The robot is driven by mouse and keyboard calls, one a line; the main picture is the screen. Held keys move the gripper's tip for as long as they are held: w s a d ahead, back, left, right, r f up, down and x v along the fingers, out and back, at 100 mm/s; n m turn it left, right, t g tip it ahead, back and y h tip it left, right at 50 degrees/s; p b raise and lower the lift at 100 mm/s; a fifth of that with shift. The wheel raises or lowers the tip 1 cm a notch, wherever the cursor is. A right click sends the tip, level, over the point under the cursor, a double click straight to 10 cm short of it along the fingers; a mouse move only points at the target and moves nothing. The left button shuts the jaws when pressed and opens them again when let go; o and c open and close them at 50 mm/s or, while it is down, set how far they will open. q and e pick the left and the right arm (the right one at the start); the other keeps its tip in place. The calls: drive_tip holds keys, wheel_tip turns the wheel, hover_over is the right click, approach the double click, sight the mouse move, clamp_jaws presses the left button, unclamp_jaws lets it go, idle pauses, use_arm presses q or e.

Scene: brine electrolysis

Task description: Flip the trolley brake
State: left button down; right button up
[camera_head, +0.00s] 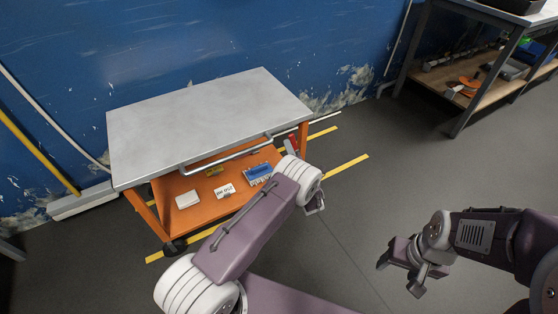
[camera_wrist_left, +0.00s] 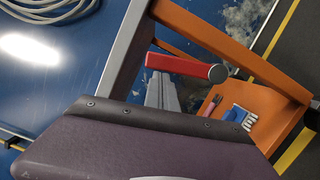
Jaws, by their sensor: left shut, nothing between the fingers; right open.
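The orange trolley (camera_head: 140,207) with a grey metal top stands against the blue wall in the head view. A red lever (camera_wrist_left: 178,65) with a round grey end shows in the left wrist view, beside the trolley's frame; I take it to be the brake. In the head view only a small part of the red lever (camera_head: 293,138) shows at the trolley's right side. My left gripper (camera_head: 289,147) is shut and empty, close to the lever; its fingertips (camera_wrist_left: 163,88) appear just below it. Contact cannot be told. My right gripper (camera_head: 400,274) is open and empty above the floor.
The trolley's grey push handle (camera_head: 228,154) runs along its front edge. Its lower shelf holds a blue rack (camera_head: 259,171), a white label card (camera_head: 225,191) and a white box (camera_head: 187,199). A workbench (camera_head: 461,112) stands at the back right. The floor between is clear.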

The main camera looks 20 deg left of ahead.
use_arm(q)
drive_tip(key=shift+w+d+r+m+h, duration=0.3)
drive_tip(key=shift+w+d+r+m, duration=0.15)
drive_tip(key=shift+m, duration=0.55)
drive_tip(key=shift+w+d+r, duration=0.1)
drive_tip(key=shift+w+d, duration=0.1)
drive_tip(key=shift+w, duration=0.1)
use_arm(e)
drive_tip(key=shift+r, duration=0.4)
use_arm(q)
drive_tip(key=shift+w+d+r+p, duration=0.1)
drive_tip(key=shift+p, duration=0.2)
